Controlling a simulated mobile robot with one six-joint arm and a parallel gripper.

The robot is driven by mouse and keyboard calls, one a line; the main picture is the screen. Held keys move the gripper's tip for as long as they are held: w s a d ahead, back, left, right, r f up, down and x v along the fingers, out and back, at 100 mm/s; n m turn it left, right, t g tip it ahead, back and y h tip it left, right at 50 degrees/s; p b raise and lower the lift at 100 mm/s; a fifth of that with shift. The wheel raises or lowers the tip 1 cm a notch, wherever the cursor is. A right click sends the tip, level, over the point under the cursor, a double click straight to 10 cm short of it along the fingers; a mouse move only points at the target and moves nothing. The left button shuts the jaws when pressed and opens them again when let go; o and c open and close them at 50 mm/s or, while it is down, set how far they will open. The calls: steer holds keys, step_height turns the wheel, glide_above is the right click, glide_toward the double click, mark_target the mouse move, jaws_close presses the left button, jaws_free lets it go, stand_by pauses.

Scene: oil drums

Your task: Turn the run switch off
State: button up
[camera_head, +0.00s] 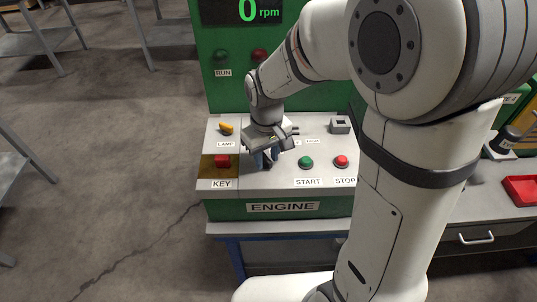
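The engine panel (325,168) is a light sloped console with a green front marked ENGINE. My gripper (266,161) is low over its middle, right of the red key (222,161) and left of the green START button (306,162). Its blue fingertips are close to the panel; I cannot tell whether they touch it, or how far apart they are. No switch labelled RUN is visible on the console; the part under my gripper is hidden, and one label behind it is partly covered. A dark green lamp (221,56) above is labelled RUN.
The display (242,12) reads 0 rpm. A yellow LAMP switch (227,129), a red STOP button (341,161) and a grey square socket (340,124) are on the console. A red tray (522,190) is at right. Open floor lies to the left.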

mark_target(267, 158)
steer(key=shift+r, duration=0.1)
steer(key=shift+w+r, duration=0.1)
steer(key=shift+r, duration=0.25)
step_height(267, 158, up, 7)
steer(key=shift+f, duration=0.1)
stand_by(0.5)
steer(key=s+d+r+m+t, duration=0.2)
steer(key=s+d+m, duration=0.3)
steer(key=s+d, duration=0.7)
steer(key=shift+d+m+t, duration=0.2)
steer(key=shift+m+t, duration=0.1)
steer(key=shift+m, duration=0.1)
stand_by(1.1)
